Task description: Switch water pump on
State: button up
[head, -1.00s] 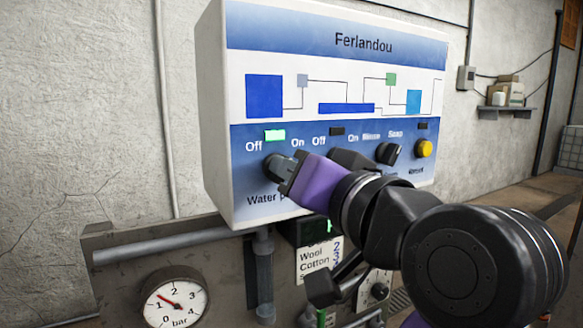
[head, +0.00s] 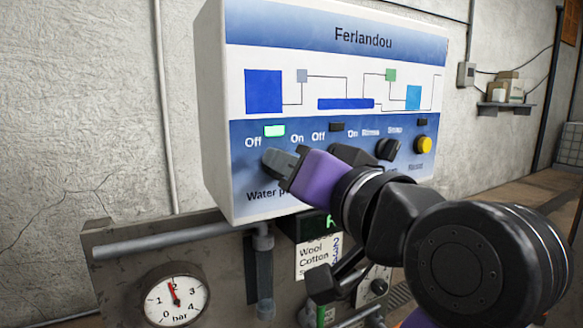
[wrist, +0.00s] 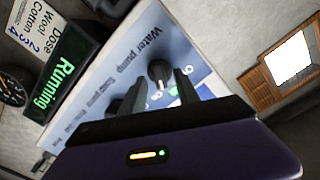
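The water pump knob (wrist: 159,73) is a dark round knob with a pale pointer mark on the white and blue control panel (head: 335,75). In the wrist view it shows beyond and between the two fingertips of my gripper (wrist: 161,80), with a gap visible on both sides. My gripper is open; in the head view my gripper (head: 270,161) is at the panel's lower left and largely hides the knob. The lamp (head: 274,131) above the water pump's Off and On labels is lit green. Which label the pointer faces is unclear.
A second knob, partly hidden by my gripper, a mode knob (head: 388,149) and a yellow button (head: 424,145) sit to the right. Below are a pressure gauge (head: 176,296), needle near 2, and a display (wrist: 55,85) reading "Running". A pipe (head: 170,243) runs beneath the panel.

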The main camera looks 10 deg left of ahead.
jog(key=b+v, duration=0.1)
jog(key=v, duration=0.6)
jog(key=shift+s+d, duration=0.15)
jog(key=shift+s, duration=0.1)
